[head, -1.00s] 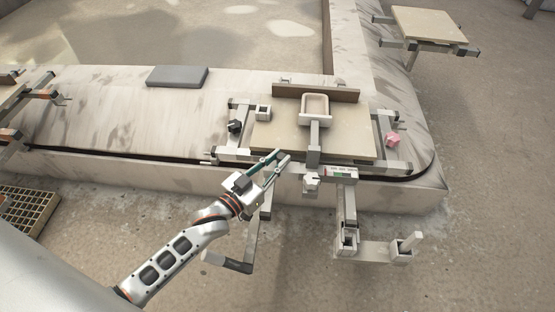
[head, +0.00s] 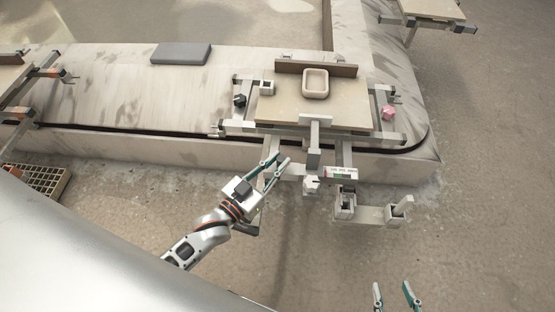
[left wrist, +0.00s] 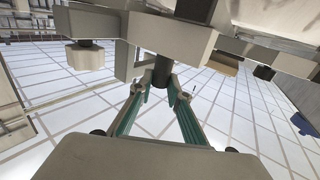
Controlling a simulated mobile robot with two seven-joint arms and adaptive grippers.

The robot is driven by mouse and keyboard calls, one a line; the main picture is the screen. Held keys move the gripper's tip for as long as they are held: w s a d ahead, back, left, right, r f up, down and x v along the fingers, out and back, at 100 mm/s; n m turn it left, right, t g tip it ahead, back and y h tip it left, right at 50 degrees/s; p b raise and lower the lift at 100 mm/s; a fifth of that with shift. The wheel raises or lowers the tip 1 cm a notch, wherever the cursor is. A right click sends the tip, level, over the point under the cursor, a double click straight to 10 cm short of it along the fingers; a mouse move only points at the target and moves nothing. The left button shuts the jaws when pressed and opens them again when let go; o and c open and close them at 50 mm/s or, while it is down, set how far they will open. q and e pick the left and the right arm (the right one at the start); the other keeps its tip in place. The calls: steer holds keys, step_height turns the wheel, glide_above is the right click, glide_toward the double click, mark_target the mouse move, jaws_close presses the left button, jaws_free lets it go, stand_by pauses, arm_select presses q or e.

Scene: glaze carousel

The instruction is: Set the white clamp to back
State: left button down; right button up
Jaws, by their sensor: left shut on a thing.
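The white clamp (head: 313,160) is a sliding piece with a pale T-shaped bar, a white knob (head: 311,185) and a labelled strip (head: 343,173) at its near end. Its bar tip lies on the near part of the beige board (head: 268,110), apart from the pale square dish (head: 315,80). My left gripper (head: 275,162) is at the clamp's near left side. In the left wrist view its fingers (left wrist: 161,90) are shut around a dark post (left wrist: 162,70) under a pale block. The exact contact is partly hidden in the head view. My right gripper (head: 392,287) is open and empty at lower right.
A black knob (head: 239,100) and a pink knob (head: 388,112) sit at the board's sides. A dark backstop (head: 340,70) stands behind the dish. Pale brackets (head: 382,215) stick out in front.

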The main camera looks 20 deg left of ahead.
arm_select(q)
steer(key=c, duration=1.9)
jaws_free()
steer(key=shift+s+d+f, duration=0.1)
steer(key=shift+s, duration=0.15)
step_height(320, 180, up, 10)
